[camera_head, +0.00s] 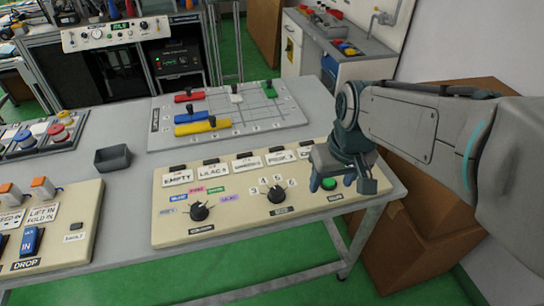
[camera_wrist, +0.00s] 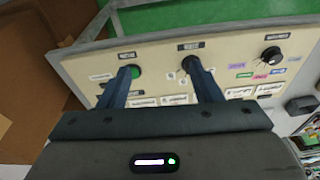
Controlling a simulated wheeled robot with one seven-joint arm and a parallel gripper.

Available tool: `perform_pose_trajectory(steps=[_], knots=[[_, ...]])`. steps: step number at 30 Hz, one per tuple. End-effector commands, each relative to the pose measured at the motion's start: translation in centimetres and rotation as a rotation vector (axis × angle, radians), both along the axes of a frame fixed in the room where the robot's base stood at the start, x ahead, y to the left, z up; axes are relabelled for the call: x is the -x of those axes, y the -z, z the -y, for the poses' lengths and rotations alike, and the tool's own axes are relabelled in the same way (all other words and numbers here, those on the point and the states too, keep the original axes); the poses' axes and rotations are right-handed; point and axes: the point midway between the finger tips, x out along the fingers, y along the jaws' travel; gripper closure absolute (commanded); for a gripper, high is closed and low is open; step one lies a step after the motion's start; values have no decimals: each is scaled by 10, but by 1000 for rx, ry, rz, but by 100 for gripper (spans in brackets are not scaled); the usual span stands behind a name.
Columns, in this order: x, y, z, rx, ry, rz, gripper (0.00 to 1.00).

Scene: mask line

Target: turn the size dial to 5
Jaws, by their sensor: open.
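The size dial (camera_head: 276,194) is a black knob on the cream control panel (camera_head: 232,227), with the numbers 3, 4, 5 and 6 around its upper side. I cannot tell surely which number it points at. My gripper (camera_head: 342,184) is open and empty over the panel's right end, by the green button (camera_head: 328,184), to the right of the size dial. In the wrist view my gripper (camera_wrist: 161,68) has its fingers spread. One finger overlaps the green button (camera_wrist: 136,72); the other partly covers the size dial (camera_wrist: 188,61).
A second black dial (camera_head: 199,211) with coloured labels sits at the panel's left. White label cards stand along the panel's back edge. Behind is a grey board (camera_head: 270,115) with coloured blocks. A small dark tray (camera_head: 113,157) and another switch panel (camera_head: 75,211) lie left. Cardboard boxes (camera_head: 415,225) stand right.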

Motion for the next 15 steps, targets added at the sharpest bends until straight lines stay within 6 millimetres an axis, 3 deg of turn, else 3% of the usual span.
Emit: perform_pose_trajectory(steps=[6,10,15], knots=[[-67,10,-49,29,-260,-82,41],[-96,22,-77,57,-390,-114,41],[-118,35,-102,86,-497,-142,41]])
